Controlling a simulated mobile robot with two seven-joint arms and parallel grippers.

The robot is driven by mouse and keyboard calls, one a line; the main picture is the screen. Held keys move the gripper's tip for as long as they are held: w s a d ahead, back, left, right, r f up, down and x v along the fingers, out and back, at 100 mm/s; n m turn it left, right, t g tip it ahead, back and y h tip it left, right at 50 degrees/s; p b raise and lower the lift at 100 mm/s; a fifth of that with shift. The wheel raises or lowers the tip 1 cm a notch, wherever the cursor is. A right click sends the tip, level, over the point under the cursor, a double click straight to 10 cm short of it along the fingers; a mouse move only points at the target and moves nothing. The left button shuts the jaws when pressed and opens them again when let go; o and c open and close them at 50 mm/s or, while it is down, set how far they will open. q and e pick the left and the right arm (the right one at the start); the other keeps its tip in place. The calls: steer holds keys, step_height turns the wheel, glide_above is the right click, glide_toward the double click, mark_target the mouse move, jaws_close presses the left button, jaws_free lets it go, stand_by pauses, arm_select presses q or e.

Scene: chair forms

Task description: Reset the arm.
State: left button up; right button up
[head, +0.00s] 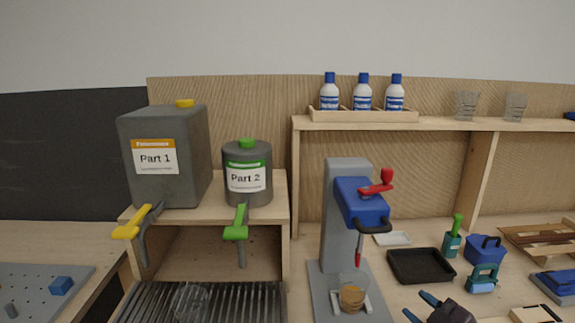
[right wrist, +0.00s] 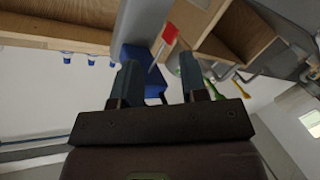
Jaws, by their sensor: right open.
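My right gripper (head: 419,306) is at the bottom edge of the head view, right of the blue and grey mixer (head: 361,200). Its two dark blue fingers are apart with nothing between them. In the right wrist view the same gripper (right wrist: 158,72) shows open and empty. Beyond its fingers are the mixer's blue head (right wrist: 143,72) and red lever (right wrist: 169,33), seen tilted. The gripper is apart from the shelf and the tools in the head view. My left gripper is in neither view.
A clear cup (head: 352,292) with tan contents stands under the mixer. Part 1 (head: 165,155) and Part 2 (head: 247,172) containers stand left on a wooden stand.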

steer(key=s+d+f+m+g+h, duration=0.1)
steer(key=s+f+m+g+h, duration=0.2)
steer(key=s+f, duration=1.7)
steer(key=f+m+h, duration=0.1)
steer(key=m+h, duration=0.2)
steer(key=m, duration=0.4)
steer(key=shift+s+f+m+g, duration=0.2)
steer(key=shift+f+m+g, duration=0.1)
steer(key=shift+f, duration=0.05)
